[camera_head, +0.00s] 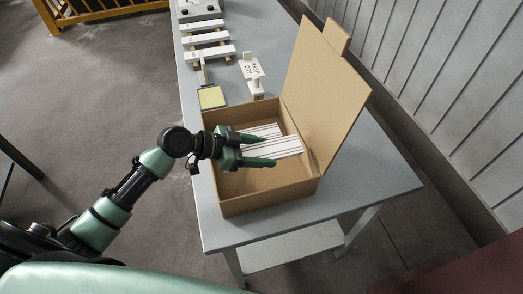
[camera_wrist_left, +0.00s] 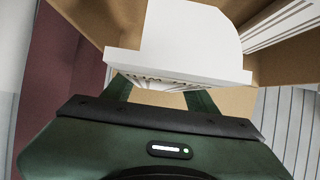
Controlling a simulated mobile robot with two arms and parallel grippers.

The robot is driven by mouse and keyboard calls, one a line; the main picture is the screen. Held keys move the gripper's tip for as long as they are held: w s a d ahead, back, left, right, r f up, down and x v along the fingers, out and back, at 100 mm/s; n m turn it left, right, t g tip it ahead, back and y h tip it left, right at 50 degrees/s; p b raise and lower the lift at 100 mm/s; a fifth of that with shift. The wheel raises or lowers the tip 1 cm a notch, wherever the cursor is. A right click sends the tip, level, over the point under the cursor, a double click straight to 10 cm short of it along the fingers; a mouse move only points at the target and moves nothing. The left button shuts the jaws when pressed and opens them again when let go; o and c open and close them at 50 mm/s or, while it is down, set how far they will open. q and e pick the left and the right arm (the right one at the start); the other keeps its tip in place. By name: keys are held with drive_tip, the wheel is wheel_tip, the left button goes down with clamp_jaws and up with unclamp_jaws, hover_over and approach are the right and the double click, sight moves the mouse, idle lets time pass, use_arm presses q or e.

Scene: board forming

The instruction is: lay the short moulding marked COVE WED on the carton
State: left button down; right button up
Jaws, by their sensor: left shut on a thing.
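The open cardboard carton (camera_head: 268,201) stands on the grey table with its tall lid raised at the right. My left gripper (camera_head: 272,151) is over the carton's opening and shut on a white moulding. That moulding (camera_wrist_left: 185,42) shows its curved end profile close up in the left wrist view, between the green fingers. Dark lettering runs along its lower edge, too foreshortened to read. Other white ribbed mouldings (camera_head: 262,131) lie inside the carton, partly hidden by the gripper. I cannot tell whether the held piece touches them. My right gripper is not in view.
On the grey table (camera_head: 352,181), behind the carton, are a yellow-faced pad (camera_head: 212,97), a KEEP DRY sign (camera_head: 251,67) and several white strips (camera_head: 206,39) on wooden supports. A ribbed wall (camera_head: 450,80) runs along the right. The table's near right corner is clear.

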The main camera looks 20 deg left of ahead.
use_arm(q)
drive_tip(key=shift+f+b, duration=0.35)
drive_tip(key=shift+f, duration=0.2)
wheel_tip(320, 180, down, 2)
drive_tip(key=shift+f+b, duration=0.25)
drive_tip(key=shift+b, duration=0.95)
drive_tip(key=shift+f+b, duration=1.65)
drive_tip(key=shift+f, duration=0.15)
drive_tip(key=shift+c, duration=1.9)
unclamp_jaws()
drive_tip(key=o, duration=0.3)
drive_tip(key=shift+o, duration=0.2)
